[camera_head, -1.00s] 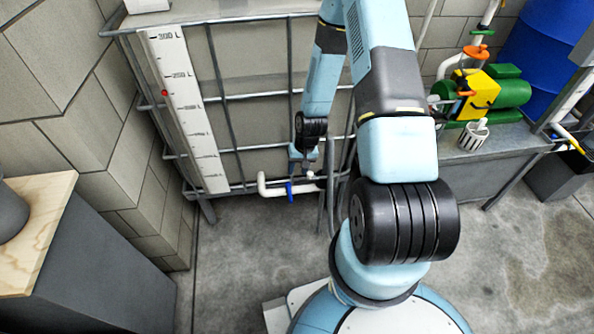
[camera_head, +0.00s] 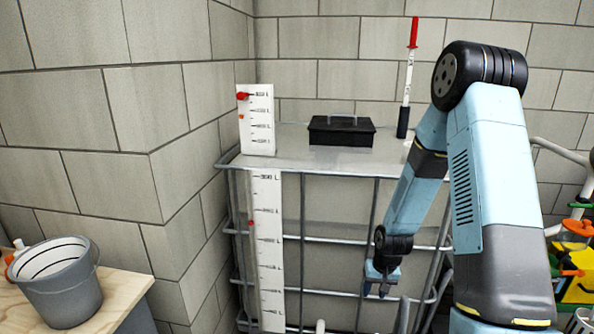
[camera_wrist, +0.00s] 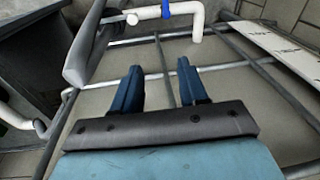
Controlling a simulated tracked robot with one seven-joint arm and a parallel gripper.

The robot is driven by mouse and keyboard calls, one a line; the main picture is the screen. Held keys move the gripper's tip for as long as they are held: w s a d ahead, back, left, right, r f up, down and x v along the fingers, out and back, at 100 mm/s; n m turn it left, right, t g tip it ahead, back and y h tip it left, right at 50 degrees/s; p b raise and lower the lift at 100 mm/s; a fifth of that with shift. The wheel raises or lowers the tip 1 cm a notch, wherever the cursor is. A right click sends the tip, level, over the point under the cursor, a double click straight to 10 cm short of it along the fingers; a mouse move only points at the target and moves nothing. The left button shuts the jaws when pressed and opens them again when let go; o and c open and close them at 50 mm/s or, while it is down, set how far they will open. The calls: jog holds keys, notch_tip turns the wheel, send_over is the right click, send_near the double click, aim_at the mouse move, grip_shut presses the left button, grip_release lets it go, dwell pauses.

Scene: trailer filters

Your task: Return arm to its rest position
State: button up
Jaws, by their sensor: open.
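My light-blue arm stands on the right in the head view, bent at its black upper joint, with the forearm hanging down to the left. My gripper (camera_head: 383,287) is at the forearm's lower end, in front of the caged tank (camera_head: 340,243). In the wrist view my gripper (camera_wrist: 160,88) shows two dark blue fingers, spread apart with nothing between them. A white pipe (camera_wrist: 197,20) with a blue valve handle (camera_wrist: 184,4) lies beyond the fingertips, apart from them.
A level scale (camera_head: 268,235) runs up the tank's left side. A black box (camera_head: 342,131) and a red-handled rod (camera_head: 408,80) stand on top. A grey bucket (camera_head: 62,290) sits on a wooden top at left. A yellow and green pump (camera_head: 577,270) is at right.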

jog(key=s+r+t+h, duration=0.1)
jog(key=s+r, duration=0.2)
jog(key=r, duration=1)
jog(key=s+r+t, duration=0.1)
jog(key=s+r, duration=0.2)
jog(key=r, duration=1.1)
jog(key=s+r+t, duration=0.2)
jog(key=s+r, duration=1.3)
jog(key=s, duration=0.3)
jog(key=shift+s+a+n, duration=0.25)
jog(key=shift+s+n, duration=0.1)
jog(key=shift+n, duration=0.05)
